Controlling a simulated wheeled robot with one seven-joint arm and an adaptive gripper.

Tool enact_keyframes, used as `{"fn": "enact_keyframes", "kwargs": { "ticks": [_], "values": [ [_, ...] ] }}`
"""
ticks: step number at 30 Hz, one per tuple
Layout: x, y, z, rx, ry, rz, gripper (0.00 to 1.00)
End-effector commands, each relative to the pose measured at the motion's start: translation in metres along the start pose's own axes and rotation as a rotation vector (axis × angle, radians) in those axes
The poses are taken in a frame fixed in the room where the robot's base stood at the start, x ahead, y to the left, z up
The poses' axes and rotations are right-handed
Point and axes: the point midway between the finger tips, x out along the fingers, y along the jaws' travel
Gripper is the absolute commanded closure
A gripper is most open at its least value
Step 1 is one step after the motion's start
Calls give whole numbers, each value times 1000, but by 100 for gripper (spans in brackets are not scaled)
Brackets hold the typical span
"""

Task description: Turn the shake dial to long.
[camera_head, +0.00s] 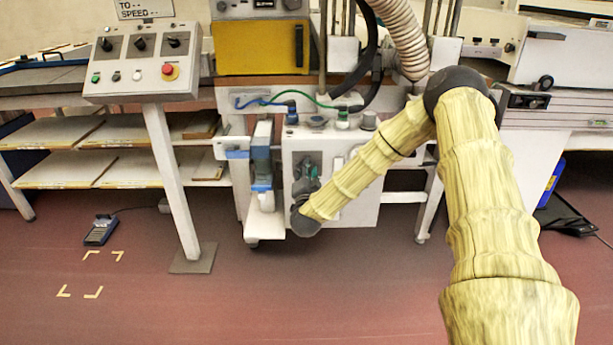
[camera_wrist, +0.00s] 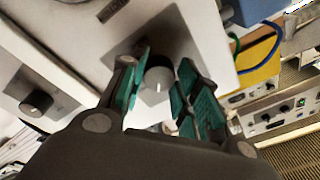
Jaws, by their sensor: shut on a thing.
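The mark points toward the bottom of that picture. My gripper (camera_wrist: 160,88) is shut on this dial, with a teal pad on either side of it. No label is readable, so I cannot confirm its name or setting. In the head view my gripper (camera_head: 307,176) is at the front of a white cabinet (camera_head: 362,212), below the machine. My gripper and arm hide the dial there.
A blue-and-white fixture (camera_head: 262,165) stands close left of my gripper. A control console (camera_head: 140,75) on a post stands further left.

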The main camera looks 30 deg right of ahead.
Motion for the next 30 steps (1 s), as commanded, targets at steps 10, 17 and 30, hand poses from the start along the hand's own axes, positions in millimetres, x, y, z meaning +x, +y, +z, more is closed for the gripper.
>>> {"fn": "enact_keyframes", "kwargs": {
  "ticks": [10, 17, 30],
  "values": [
    [-1, 2, 2, 305, 17, 32, 92],
    [-1, 1, 2, 449, 25, 46, 92],
    [-1, 0, 1, 559, 31, 56, 92]
  ]
}}
